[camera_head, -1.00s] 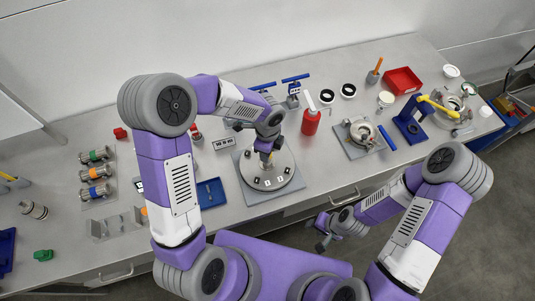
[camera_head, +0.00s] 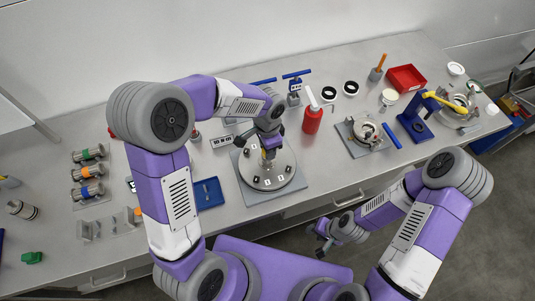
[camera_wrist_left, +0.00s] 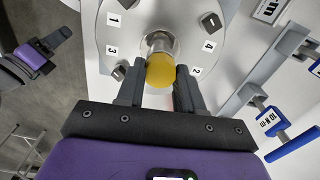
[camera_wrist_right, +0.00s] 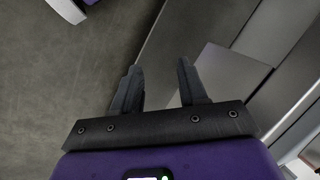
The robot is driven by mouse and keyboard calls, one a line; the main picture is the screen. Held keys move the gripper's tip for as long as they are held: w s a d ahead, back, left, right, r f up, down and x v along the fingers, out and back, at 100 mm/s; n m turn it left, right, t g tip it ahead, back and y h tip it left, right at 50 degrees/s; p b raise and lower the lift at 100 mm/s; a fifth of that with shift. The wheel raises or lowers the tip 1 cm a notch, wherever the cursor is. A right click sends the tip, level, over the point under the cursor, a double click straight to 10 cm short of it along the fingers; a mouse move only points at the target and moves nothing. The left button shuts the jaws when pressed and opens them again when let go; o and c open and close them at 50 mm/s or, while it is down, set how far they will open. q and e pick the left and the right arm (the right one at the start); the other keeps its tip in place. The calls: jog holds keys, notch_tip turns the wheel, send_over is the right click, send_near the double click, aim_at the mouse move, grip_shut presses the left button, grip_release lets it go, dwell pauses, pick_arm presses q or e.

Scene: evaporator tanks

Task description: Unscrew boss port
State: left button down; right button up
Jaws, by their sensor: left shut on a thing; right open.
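A round pale steel plate (camera_head: 285,171) with a raised centre fitting sits on a grey square base (camera_head: 290,190) on the bench. In the left wrist view the plate (camera_wrist_left: 113,42) carries small number labels and dark bolts around a metal boss port (camera_wrist_left: 158,42) topped by a yellow cap (camera_wrist_left: 160,71). My left gripper (camera_head: 268,150) reaches down over the plate. Its fingers (camera_wrist_left: 158,78) are shut on the yellow cap, one on each side. My right gripper (camera_head: 324,238) is open and empty, off the bench's front edge; it also shows in the right wrist view (camera_wrist_right: 160,75).
A red bottle (camera_head: 312,121) stands right of the plate, and a blue tray (camera_head: 208,194) lies left of it. A blue torque tool (camera_wrist_left: 272,122) shows in the left wrist view. A second round fitting (camera_head: 366,131) and a red bin (camera_head: 406,78) are farther right.

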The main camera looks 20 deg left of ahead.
dwell(0.3)
pick_arm(q)
jog(key=n+b, duration=0.1)
jog(key=n, duration=0.2)
jog(key=shift+w, duration=0.1)
jog(key=shift+n+b, duration=0.3)
jog(key=shift+n, duration=1)
jog(key=shift+n+b, duration=0.3)
jog(key=shift+n, duration=0.7)
jog(key=n, duration=0.3)
jog(key=shift+a, duration=0.1)
